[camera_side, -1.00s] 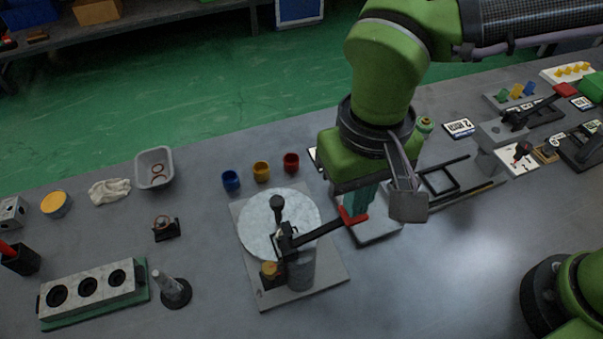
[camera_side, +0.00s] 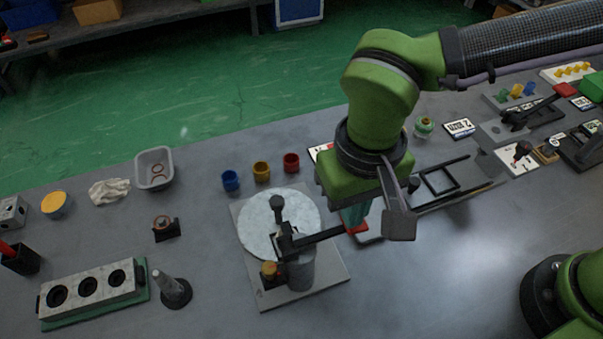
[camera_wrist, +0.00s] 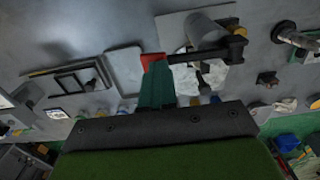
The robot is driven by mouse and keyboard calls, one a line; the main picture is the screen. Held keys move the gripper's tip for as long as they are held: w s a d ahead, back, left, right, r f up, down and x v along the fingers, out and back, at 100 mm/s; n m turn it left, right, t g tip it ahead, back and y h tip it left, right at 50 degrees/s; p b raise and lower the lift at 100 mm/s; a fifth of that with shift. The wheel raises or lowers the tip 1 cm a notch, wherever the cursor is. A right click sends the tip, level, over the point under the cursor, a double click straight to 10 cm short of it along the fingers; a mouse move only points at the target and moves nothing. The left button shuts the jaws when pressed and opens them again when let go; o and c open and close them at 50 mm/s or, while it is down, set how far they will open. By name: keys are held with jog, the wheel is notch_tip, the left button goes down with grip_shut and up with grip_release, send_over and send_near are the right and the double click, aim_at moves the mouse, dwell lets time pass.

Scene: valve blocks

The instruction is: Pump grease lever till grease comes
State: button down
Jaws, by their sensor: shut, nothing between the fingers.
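The grease pump stands on a grey plate (camera_side: 325,276), with a grey cylinder (camera_side: 301,272) and a pale round disc (camera_side: 262,232) beside it. Its black lever (camera_side: 318,237) reaches right to a red grip (camera_side: 357,229), sloping slightly upward. My gripper (camera_side: 354,222) is shut and empty, its teal fingers at the red grip from above, seemingly touching it. In the wrist view the fingertips (camera_wrist: 156,68) meet the red grip (camera_wrist: 151,58), and the lever (camera_wrist: 190,56) runs right from it. A yellow-topped fitting (camera_side: 269,268) sits by the cylinder. I cannot make out any grease.
Blue (camera_side: 230,181), yellow (camera_side: 261,171) and red (camera_side: 291,162) cups stand behind the plate. A grey cone (camera_side: 173,287) and a block with three holes (camera_side: 88,288) lie left. A black frame (camera_side: 441,180) lies right.

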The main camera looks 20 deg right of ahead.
jog(key=shift+f, duration=0.25)
jog(key=shift+r, duration=2.3)
